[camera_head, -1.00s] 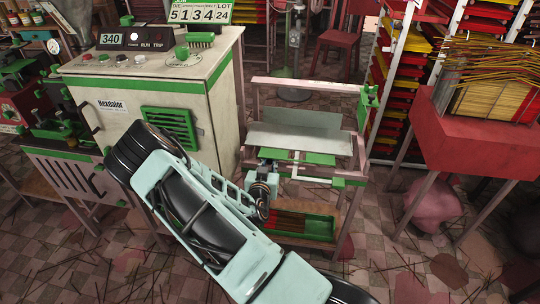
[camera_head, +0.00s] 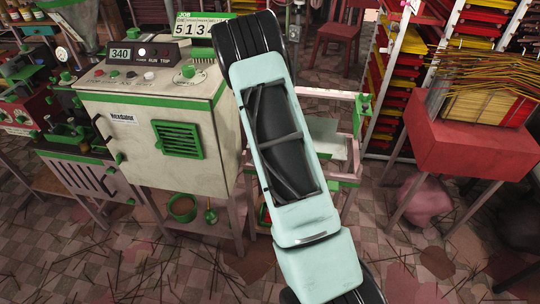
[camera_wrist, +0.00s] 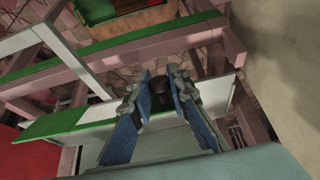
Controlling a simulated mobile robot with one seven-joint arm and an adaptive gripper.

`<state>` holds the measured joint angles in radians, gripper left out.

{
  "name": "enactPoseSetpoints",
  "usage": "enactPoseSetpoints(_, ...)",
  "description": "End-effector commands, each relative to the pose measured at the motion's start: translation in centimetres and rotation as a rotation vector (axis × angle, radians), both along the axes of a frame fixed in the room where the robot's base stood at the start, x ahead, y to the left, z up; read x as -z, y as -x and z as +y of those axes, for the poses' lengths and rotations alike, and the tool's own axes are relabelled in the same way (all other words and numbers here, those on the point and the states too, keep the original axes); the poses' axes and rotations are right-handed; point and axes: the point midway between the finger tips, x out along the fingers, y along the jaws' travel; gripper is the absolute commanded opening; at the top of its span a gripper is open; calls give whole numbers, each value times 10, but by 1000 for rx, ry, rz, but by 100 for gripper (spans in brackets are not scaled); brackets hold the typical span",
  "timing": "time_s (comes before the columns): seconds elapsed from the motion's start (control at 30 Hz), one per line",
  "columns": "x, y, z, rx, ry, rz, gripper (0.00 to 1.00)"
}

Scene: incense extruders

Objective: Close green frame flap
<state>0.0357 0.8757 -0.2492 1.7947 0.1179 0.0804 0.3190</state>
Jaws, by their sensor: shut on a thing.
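The pinkish-white frame (camera_head: 318,93) stands right of the beige cabinet in the head view, mostly hidden behind my arm. A pale grey panel (camera_head: 326,130) shows inside it, and a green fitting (camera_head: 363,107) is on its right post. In the wrist view, a pale strip with a green end (camera_wrist: 50,124) crosses behind the fingers; I cannot tell whether it is the flap. My gripper (camera_wrist: 160,82) is shut on a dark rounded piece (camera_wrist: 160,95) between its fingertips. The head view does not show the gripper.
The beige cabinet (camera_head: 135,140) with a green vent stands close on the left. A red table (camera_head: 460,150) with incense sticks is at the right, with racks behind it. Pinkish bars (camera_wrist: 200,57) surround the gripper in the wrist view.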

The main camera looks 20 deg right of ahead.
Motion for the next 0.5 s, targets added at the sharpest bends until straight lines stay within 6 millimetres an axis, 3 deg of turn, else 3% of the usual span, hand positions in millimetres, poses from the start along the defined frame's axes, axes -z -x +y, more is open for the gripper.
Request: enactPoseSetpoints(0.5, -11, -11, -8, 2, -192, 282, 0)
